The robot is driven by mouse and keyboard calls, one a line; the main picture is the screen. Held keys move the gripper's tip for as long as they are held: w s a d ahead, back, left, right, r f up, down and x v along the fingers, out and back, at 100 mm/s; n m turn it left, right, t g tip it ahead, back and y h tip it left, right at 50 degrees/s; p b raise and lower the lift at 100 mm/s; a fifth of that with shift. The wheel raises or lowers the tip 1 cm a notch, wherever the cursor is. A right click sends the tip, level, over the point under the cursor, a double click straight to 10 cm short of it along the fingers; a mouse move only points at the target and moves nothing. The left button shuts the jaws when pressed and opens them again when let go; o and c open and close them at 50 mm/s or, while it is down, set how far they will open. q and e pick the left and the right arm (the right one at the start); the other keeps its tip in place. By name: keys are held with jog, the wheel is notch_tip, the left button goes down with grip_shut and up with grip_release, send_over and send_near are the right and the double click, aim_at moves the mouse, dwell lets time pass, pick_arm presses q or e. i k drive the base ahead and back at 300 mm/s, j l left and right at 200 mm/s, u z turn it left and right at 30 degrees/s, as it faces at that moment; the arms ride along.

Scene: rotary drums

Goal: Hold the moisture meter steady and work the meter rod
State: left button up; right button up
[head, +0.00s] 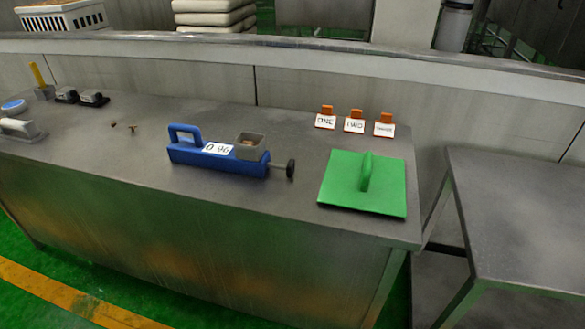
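The moisture meter (192,156) is a blue, long body lying on the grey metal table. It has a loop handle at its left end, a white label with dark characters on its side, and a grey square cup (250,146) on top with something brown in it. The meter rod (281,167) sticks out of its right end and carries a dark round knob (291,170). Nothing touches the meter or the rod. Neither of my grippers shows in the head view.
A green plate with an upright handle (335,187) lies right of the meter. Orange-clipped cards (354,126) stand behind it. Small tools (82,98) and a light-handled object (20,130) sit at the left. A second metal table (520,210) is at the right. The front tabletop is clear.

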aim_at(290, 169)
jog(key=i+j+z, duration=0.2)
jog(key=i+j, duration=0.15)
jog(key=j, duration=0.25)
jog(key=i+j+z, duration=0.2)
jog(key=j, duration=0.45)
jog(key=i+j+z, duration=0.1)
jog(key=i+j, duration=0.15)
jog(key=j, duration=0.1)
